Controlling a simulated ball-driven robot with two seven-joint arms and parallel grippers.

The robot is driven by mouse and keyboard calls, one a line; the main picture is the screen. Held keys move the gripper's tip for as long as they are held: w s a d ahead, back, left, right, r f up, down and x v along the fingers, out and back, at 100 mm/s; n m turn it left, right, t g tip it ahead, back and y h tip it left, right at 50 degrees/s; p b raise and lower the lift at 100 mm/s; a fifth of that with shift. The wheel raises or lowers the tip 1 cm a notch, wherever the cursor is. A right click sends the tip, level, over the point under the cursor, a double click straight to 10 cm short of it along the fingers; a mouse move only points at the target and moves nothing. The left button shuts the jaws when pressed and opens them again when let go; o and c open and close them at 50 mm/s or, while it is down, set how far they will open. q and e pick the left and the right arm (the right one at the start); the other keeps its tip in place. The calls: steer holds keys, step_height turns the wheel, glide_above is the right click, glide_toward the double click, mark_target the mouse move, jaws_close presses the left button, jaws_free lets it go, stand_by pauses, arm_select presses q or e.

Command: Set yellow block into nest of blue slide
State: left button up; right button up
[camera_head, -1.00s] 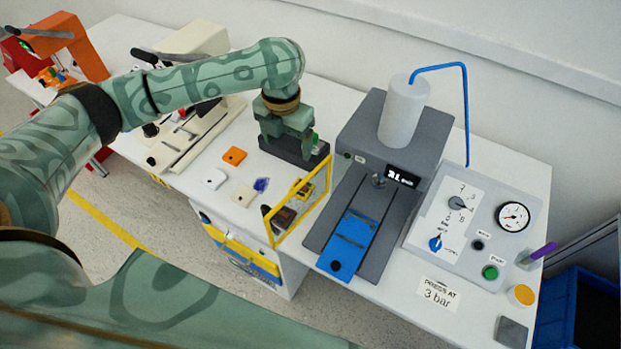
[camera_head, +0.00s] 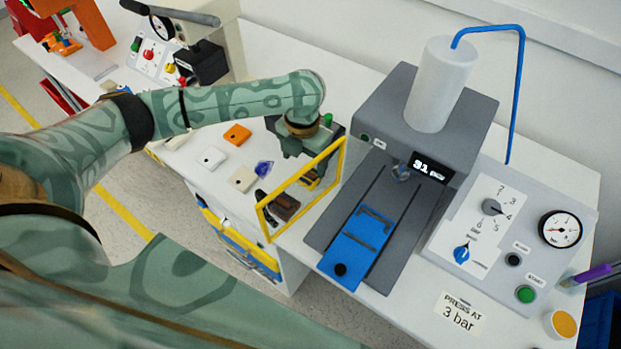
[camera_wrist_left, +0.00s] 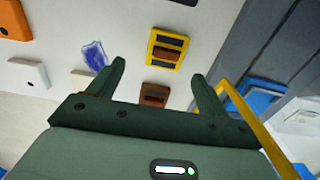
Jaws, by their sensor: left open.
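The yellow block (camera_wrist_left: 166,48) has a dark slot and lies on the white table. In the wrist view it is just beyond my left gripper's fingertips. In the head view only a bit of it (camera_head: 309,181) shows below the gripper. My left gripper (camera_wrist_left: 158,72) is open, over the table, with nothing held between its fingers. It also shows in the head view (camera_head: 306,160), left of the press, with its fingertips mostly hidden. The blue slide (camera_head: 357,246) lies pulled out at the front of the grey press, with its nest (camera_head: 366,228) empty. My right gripper is out of view.
A yellow-framed guard (camera_head: 304,176) stands between the loose blocks and the slide. A brown block (camera_wrist_left: 154,95) lies near the fingers. White and orange blocks (camera_head: 237,135) and a blue-purple piece (camera_head: 264,168) lie left. A control panel (camera_head: 510,230) is right of the press.

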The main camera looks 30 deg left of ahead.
arm_select(q)
steer(key=f+b, duration=0.1)
steer(key=f, duration=0.2)
steer(key=f+b, duration=0.1)
steer(key=f, duration=0.1)
steer(key=shift+d+f+b, duration=0.3)
steer(key=shift+d+f, duration=0.05)
steer(key=shift+d, duration=0.05)
steer(key=shift+r, duration=0.1)
steer(key=c, duration=1.1)
